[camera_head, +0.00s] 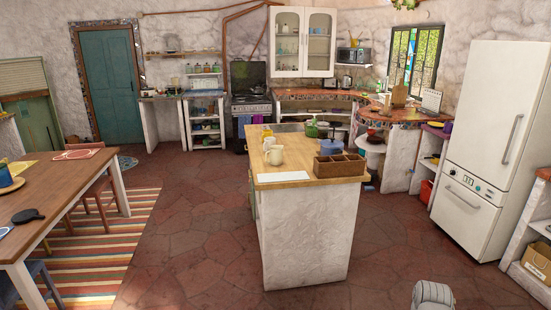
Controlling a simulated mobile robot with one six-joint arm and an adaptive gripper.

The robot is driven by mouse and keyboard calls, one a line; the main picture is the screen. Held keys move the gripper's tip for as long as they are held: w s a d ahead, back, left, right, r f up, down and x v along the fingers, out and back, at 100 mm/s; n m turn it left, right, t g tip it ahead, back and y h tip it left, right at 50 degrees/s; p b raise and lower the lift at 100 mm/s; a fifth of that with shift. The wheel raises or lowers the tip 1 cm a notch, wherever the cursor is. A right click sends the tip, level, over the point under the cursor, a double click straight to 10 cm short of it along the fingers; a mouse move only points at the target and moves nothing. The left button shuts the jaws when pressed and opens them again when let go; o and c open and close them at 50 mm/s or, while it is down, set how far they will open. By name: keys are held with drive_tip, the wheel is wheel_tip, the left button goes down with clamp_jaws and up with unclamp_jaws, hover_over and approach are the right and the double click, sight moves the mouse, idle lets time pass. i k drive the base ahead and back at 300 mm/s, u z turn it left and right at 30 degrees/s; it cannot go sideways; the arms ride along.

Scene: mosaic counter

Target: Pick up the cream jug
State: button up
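A cream-coloured jug (275,155) stands upright on the wooden top of the white island (297,177), toward its near left part. A similar pale vessel (268,144) stands just behind it. At this size I cannot tell which of the two is the cream jug. My gripper is not in view. A rounded grey-white part at the bottom right edge looks like part of my arm, well apart from the island.
A brown divided box (339,165) sits right of the jug, with a blue item (332,147) behind it. A green basket (312,130) stands further back. A dining table (60,192) is left, a fridge (496,135) right. Red floor (205,235) around the island is clear.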

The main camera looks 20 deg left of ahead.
sight(276, 152)
drive_tip(key=z, duration=0.6)
drive_tip(key=i, duration=2.65)
drive_tip(key=u, duration=0.65)
